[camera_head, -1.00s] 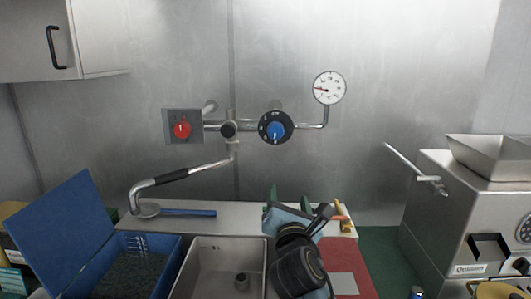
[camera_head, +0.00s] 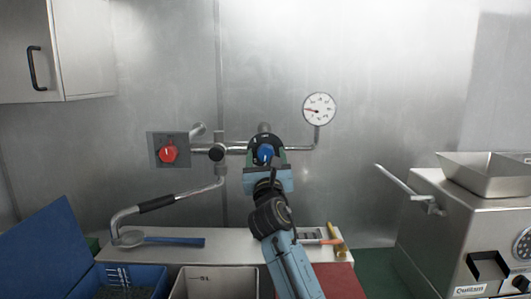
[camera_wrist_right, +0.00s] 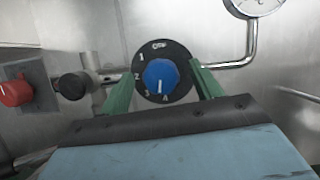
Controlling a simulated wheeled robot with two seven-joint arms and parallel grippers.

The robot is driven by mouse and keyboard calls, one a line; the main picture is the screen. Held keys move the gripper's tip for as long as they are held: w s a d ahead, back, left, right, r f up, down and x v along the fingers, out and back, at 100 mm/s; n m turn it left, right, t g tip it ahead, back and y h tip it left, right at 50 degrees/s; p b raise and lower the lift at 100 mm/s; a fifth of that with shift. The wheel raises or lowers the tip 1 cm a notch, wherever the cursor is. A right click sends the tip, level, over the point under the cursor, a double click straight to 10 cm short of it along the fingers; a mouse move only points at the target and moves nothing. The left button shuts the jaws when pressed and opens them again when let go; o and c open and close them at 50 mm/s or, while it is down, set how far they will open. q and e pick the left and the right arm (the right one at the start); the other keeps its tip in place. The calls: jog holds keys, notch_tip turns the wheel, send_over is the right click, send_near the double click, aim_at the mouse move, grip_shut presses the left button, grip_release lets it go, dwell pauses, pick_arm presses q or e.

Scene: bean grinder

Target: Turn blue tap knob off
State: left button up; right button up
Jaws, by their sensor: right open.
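The blue tap knob (camera_head: 265,153) sits at the centre of a round black dial on the wall pipe. In the right wrist view the blue knob (camera_wrist_right: 161,77) faces me, with OFF at the dial's top and 1, 2, 3 and A around it; a white mark on the knob points down, between 3 and A. My right gripper (camera_head: 267,158) is raised in front of the dial. Its green fingers (camera_wrist_right: 160,92) are open, one on each side of the dial, and empty. I cannot tell whether they touch the dial. My left gripper is not in view.
A red knob (camera_head: 168,151) on a square plate is left of the dial, and a pressure gauge (camera_head: 319,108) is at upper right. A steel grinder (camera_head: 458,225) stands at right.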

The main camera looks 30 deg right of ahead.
jog(key=shift+x, duration=1.15)
jog(key=c, duration=1)
jog(key=shift+f, duration=0.1)
